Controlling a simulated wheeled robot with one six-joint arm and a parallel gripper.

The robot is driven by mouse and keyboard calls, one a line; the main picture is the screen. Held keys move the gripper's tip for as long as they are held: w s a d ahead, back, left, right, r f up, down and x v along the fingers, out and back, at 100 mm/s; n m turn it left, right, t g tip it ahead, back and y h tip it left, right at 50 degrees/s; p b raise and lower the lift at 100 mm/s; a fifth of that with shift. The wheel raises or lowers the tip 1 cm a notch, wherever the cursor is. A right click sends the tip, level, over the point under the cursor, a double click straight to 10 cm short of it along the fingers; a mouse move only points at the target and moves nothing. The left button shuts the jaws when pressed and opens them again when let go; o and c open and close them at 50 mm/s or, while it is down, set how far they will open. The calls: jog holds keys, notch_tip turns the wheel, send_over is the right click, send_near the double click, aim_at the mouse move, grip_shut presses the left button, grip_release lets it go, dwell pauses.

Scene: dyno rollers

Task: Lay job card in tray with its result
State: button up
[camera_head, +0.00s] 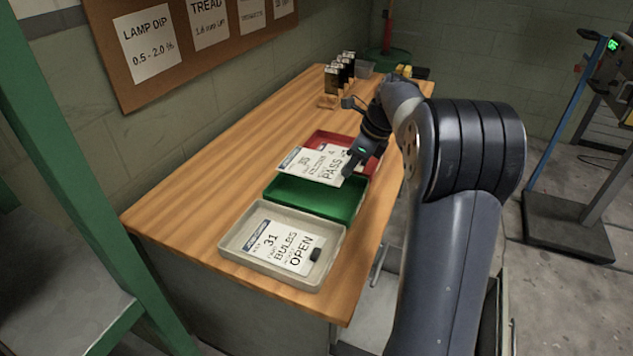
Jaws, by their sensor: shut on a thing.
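My gripper (357,160) is shut on a white job card (318,164) by its right edge. The card has a blue header and large text that reads PASS. It is held over the far part of the green tray (337,207) and the near part of the red tray (368,170). Its exact height above them is hard to tell. The grey tray (232,240) at the near end holds another job card (283,247) that reads 31, BULBS, OPEN, with a small black object on it. The visible floor of the green tray is bare. The card hides much of the red tray.
The trays stand in a row on a wooden bench (190,197). Several dark boxes (340,73) stand at its far end. A notice board (187,40) hangs on the wall at left, with a sign reading LAMP DIP 0.5 - 2.0 %. The bench left of the trays is clear.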

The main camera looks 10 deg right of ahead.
aim_at(343, 203)
notch_tip(343, 203, down, 10)
jog(key=shift+r+b, duration=0.1)
jog(key=shift+b, duration=1.05)
jog(key=o, duration=1)
jog(key=shift+c, duration=0.2)
jog(key=p+v, duration=0.2)
jog(key=v, duration=1)
jog(key=shift+r, duration=0.1)
